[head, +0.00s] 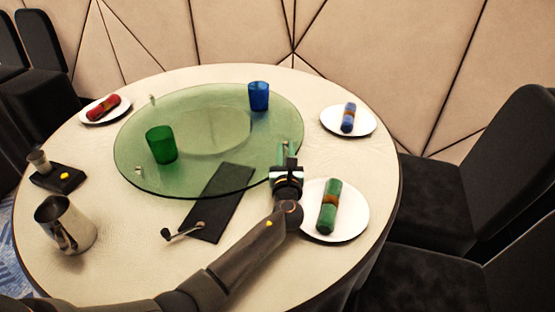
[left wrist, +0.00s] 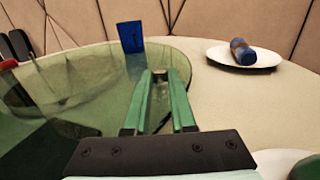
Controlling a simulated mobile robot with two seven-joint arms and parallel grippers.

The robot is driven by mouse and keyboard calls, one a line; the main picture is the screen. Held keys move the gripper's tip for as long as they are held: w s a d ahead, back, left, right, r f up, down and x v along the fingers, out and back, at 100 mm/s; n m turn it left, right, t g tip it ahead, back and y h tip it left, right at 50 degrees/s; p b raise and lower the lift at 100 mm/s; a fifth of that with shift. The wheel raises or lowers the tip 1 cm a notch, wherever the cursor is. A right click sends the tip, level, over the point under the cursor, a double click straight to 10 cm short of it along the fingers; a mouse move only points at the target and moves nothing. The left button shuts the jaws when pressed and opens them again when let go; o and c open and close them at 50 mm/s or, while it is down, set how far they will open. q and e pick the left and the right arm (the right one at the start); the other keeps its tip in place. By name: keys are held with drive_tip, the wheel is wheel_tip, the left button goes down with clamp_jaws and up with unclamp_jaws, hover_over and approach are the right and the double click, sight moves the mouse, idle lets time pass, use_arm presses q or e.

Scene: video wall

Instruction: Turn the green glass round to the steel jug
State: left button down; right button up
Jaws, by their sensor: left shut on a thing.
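The green glass (head: 161,146) stands upright on the left part of the round green glass turntable (head: 215,185). The steel jug (head: 70,228) stands on the table at the front left, off the turntable. My left gripper (head: 286,150) is at the turntable's right rim. In the left wrist view its green fingers (left wrist: 160,82) are shut on a small rim knob (left wrist: 158,75), which they partly hide. Other small knobs (head: 139,170) stand on the rim. My right gripper is in neither view.
A blue glass (head: 259,97) stands on the turntable's far right. A dark runner (head: 216,205) with a small crank-like piece (head: 184,233) lies in front. Plates with rolled napkins (head: 348,121) and a small cup (head: 38,161) line the table. Dark chairs (head: 495,165) stand at the right.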

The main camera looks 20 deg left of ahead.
use_arm(q)
drive_tip(key=shift+d+f, duration=0.1)
drive_tip(key=shift+d, duration=0.3)
drive_tip(key=c, duration=1)
unclamp_jaws()
drive_tip(key=shift+o, duration=1.2)
drive_tip(key=shift+a, duration=0.1)
drive_tip(key=p+v, duration=0.2)
drive_tip(key=v, duration=0.9)
drive_tip(key=shift+s, duration=0.15)
drive_tip(key=shift+s+d, duration=0.3)
drive_tip(key=shift+s, duration=0.25)
